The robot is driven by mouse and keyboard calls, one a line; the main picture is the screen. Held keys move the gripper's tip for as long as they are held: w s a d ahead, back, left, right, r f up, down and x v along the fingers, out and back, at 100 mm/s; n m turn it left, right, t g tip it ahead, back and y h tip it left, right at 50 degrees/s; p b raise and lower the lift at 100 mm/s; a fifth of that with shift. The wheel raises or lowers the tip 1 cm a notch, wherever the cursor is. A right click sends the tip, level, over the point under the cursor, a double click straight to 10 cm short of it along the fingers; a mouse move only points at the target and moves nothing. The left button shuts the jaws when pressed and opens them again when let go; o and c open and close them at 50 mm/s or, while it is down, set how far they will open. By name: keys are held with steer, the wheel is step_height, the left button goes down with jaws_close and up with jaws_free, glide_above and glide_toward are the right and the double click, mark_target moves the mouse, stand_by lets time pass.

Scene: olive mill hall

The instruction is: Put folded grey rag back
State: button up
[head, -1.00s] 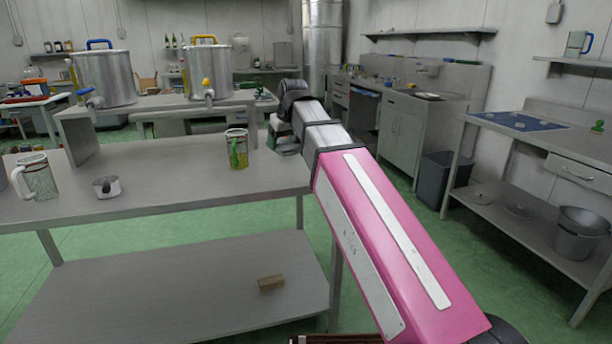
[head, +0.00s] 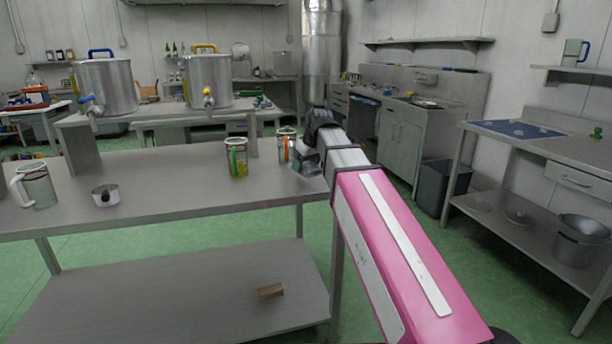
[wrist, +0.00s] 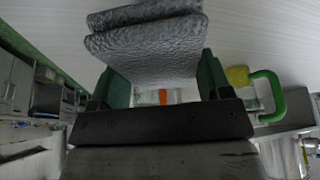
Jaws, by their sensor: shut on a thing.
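The folded grey rag (wrist: 148,48) is held between the green fingers of my gripper (wrist: 155,78) in the wrist view. It looks thick and layered, with a rough surface. In the head view my gripper (head: 306,165) is at the right end of the near steel table (head: 160,180), low over or at its top. The rag is hard to make out there, and I cannot tell whether it touches the table. A mug with orange on it (head: 285,143) stands just left of and behind my gripper.
Two large steel vats (head: 104,85) stand behind. A small wooden block (head: 270,291) lies on the lower shelf. The table's middle is clear.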

mark_target(306, 183)
steer(key=shift+f, duration=2.05)
steer(key=shift+f, duration=0.1)
steer(key=o, duration=0.9)
steer(key=v, duration=1.2)
steer(key=shift+w, duration=0.1)
